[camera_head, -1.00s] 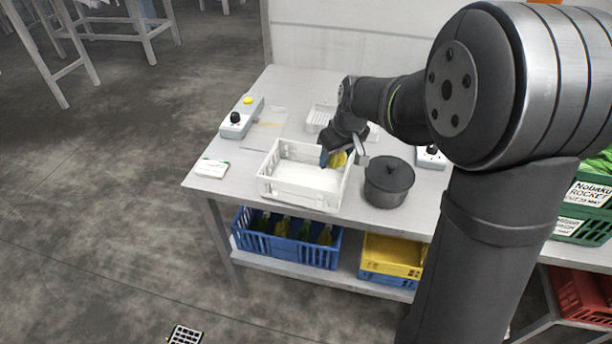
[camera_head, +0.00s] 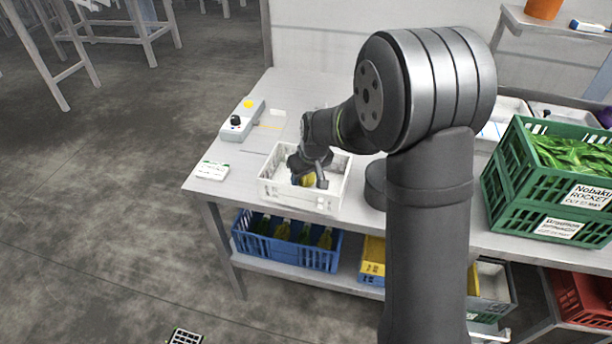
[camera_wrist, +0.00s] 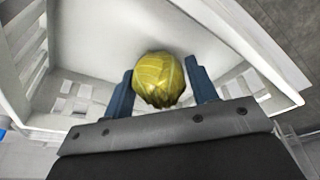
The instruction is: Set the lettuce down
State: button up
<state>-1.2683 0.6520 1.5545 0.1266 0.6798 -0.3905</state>
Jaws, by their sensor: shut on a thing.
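The lettuce (camera_wrist: 159,79) is a round yellow-green head in the wrist view, between the two blue fingers of my gripper (camera_wrist: 160,88). My gripper is shut on it. In the head view the lettuce shows as a small yellow patch (camera_head: 308,180) under my gripper (camera_head: 306,176), over the white crate (camera_head: 300,200). The wrist view looks down into the white crate (camera_wrist: 75,103), whose floor around the lettuce looks bare. I cannot tell whether the lettuce touches the crate floor.
A dark pot (camera_head: 375,185) stands right of the crate, partly behind my arm. A control box (camera_head: 240,120) and a white card (camera_head: 211,170) lie to the left. A green crate of leaves (camera_head: 545,185) stands at right. A blue crate (camera_head: 285,245) sits on the lower shelf.

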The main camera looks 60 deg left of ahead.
jog(key=shift+f, duration=0.15)
jog(key=o, duration=1)
jog(key=v, duration=1.2)
